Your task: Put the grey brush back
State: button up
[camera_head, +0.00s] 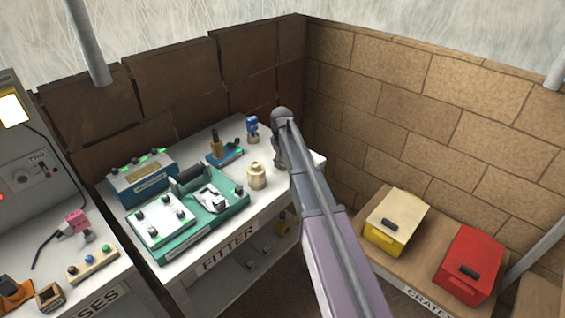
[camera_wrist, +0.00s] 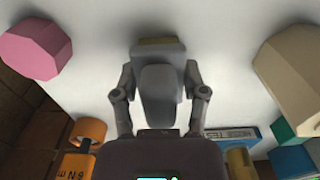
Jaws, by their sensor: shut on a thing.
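My gripper (camera_wrist: 160,85) is shut on the grey brush (camera_wrist: 160,98), a grey block with a rounded face between the two fingers in the wrist view. The brush's far end has a yellowish-brown edge and lies over the white bench top. I cannot tell whether it touches the bench. In the head view my arm reaches over the right part of the white FITTER bench (camera_head: 268,217). There my gripper (camera_head: 281,160) is mostly hidden by the arm, and the brush cannot be made out.
A cream knobbed piece (camera_head: 257,175) stands just left of my arm. A blue piece (camera_head: 252,128) and a blue-based stand (camera_head: 224,150) are behind it. A pink block (camera_wrist: 36,42) and orange piece (camera_wrist: 85,133) are near my gripper.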

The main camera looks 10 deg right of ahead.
jog(key=shift+f, duration=0.15)
jog(key=o, duration=1)
jog(key=shift+r, duration=0.2)
notch_tip(320, 180, up, 12)
jog(key=p, duration=1.2)
jog(key=shift+s, duration=0.1)
jog(key=s+m, duration=0.2)
jog(key=s, duration=0.7)
jog(key=s+m, duration=0.2)
jog(key=s, duration=0.8)
jog(key=s+m, duration=0.3)
jog(key=s, duration=0.7)
jog(key=shift+s+d, duration=0.1)
jog(key=shift+d, duration=0.15)
